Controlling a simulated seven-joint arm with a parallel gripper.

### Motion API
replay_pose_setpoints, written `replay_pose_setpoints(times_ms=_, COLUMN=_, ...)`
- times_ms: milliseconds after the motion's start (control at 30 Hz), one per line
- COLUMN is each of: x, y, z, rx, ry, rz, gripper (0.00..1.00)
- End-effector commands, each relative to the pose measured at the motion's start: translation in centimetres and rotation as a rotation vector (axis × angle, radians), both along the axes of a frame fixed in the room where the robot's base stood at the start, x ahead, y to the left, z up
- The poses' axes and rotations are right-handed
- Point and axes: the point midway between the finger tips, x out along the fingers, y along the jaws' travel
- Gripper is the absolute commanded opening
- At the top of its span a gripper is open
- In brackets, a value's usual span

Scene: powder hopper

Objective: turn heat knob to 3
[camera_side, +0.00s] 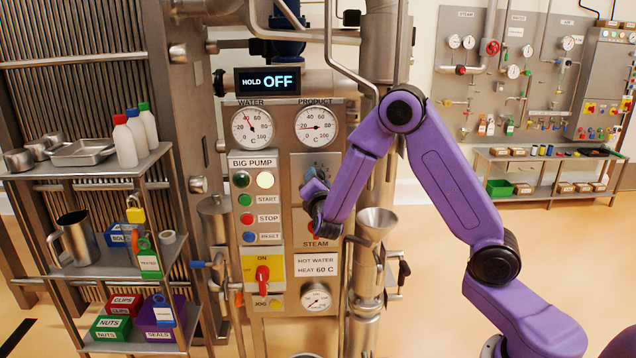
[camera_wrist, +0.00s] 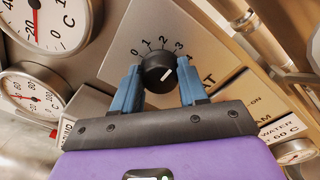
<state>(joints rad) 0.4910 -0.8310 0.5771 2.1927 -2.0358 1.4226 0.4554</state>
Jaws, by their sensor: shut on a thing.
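The heat knob (camera_wrist: 158,68) is a round black dial with a white mark, on a grey panel plate. A scale from 0 to 4 arcs above it in the wrist view. The white mark lies on the knob's lower right part; I cannot tell which number it indicates. My gripper (camera_wrist: 159,80) has its two blue fingers on either side of the knob, shut on it. In the side view my gripper (camera_side: 312,180) is at the panel below the PRODUCT gauge, and it hides most of the knob.
The WATER gauge (camera_side: 252,127) and PRODUCT gauge (camera_side: 316,125) sit above. The display (camera_side: 267,81) reads HOLD OFF. The pump buttons (camera_side: 246,200) and a red switch (camera_side: 262,276) are left of my gripper. A steel funnel (camera_side: 376,222) stands close on the right.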

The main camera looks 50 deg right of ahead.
Motion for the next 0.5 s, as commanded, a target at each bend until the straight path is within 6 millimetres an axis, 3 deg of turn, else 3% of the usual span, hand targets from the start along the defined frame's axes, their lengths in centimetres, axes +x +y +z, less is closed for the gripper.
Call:
replay_pose_setpoints(times_ms=133, x=-0.03, y=0.12, z=-0.02, rx=-0.002, ry=0.001, rz=0.002, gripper=0.12)
replay_pose_setpoints(times_ms=167, x=-0.03, y=0.12, z=-0.02, rx=-0.002, ry=0.001, rz=0.002, gripper=0.49)
replay_pose_setpoints(times_ms=200, x=-0.03, y=0.12, z=-0.02, rx=-0.001, ry=0.001, rz=0.001, gripper=0.62)
replay_pose_setpoints(times_ms=233, x=-0.02, y=0.11, z=-0.02, rx=-0.001, ry=0.001, rz=0.001, gripper=0.68)
replay_pose_setpoints(times_ms=500, x=-0.02, y=0.06, z=-0.02, rx=-0.001, ry=0.002, rz=0.001, gripper=0.68)
